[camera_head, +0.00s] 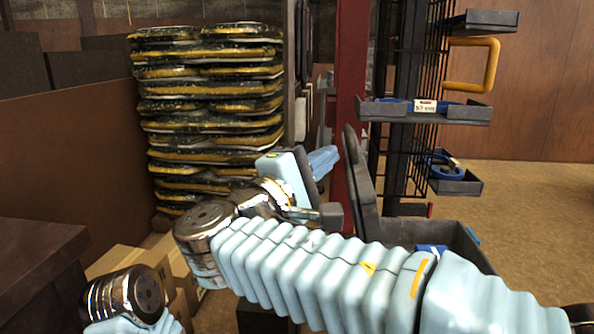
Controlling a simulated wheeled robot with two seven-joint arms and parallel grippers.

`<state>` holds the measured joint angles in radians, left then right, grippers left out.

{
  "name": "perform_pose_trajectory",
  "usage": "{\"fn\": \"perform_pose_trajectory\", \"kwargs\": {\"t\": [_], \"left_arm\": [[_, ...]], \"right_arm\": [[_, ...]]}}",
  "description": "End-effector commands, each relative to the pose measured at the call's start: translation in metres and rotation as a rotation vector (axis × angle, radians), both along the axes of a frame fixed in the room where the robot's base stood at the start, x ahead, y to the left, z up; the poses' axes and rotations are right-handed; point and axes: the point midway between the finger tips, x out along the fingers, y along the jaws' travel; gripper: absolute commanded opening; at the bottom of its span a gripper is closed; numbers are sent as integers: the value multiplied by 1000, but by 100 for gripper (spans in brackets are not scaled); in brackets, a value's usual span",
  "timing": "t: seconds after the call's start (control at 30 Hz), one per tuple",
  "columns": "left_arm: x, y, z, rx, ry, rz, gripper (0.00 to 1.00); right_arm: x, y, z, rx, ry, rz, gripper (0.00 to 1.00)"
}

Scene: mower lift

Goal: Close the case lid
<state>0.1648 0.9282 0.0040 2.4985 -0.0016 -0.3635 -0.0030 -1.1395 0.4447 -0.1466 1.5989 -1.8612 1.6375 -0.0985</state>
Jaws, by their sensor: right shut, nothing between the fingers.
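The case (467,246) is a dark grey open box at the lower middle right, with its lower part hidden behind my right arm. Its lid (358,180) stands raised and steeply upright at the case's left side, seen almost edge-on. My right arm crosses the front of the view from the lower right. My right gripper (331,215) is shut and empty, just left of the lid's lower part. I cannot tell whether it touches the lid. Of my left arm only a joint shows at the lower left; its gripper is out of view.
A tall stack of black and yellow pieces (215,110) stands at the back left. A red post (352,90) rises behind the lid. A black rack with grey trays (440,115) stands behind the case. Cardboard boxes (118,262) lie at lower left. Floor is clear at right.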

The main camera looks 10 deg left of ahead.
Motion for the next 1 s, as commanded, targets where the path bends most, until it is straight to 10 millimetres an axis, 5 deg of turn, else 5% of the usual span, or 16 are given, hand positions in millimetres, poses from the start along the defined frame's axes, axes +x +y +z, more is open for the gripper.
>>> {"fn": "perform_pose_trajectory", "kwargs": {"t": [0.67,1.0], "left_arm": [[0,0,-1,0,0,0,100],[1,3,-9,3,-2,4,100]], "right_arm": [[3,-16,5,11,1,0,0],[3,-57,18,172,-1,-2,0]]}}
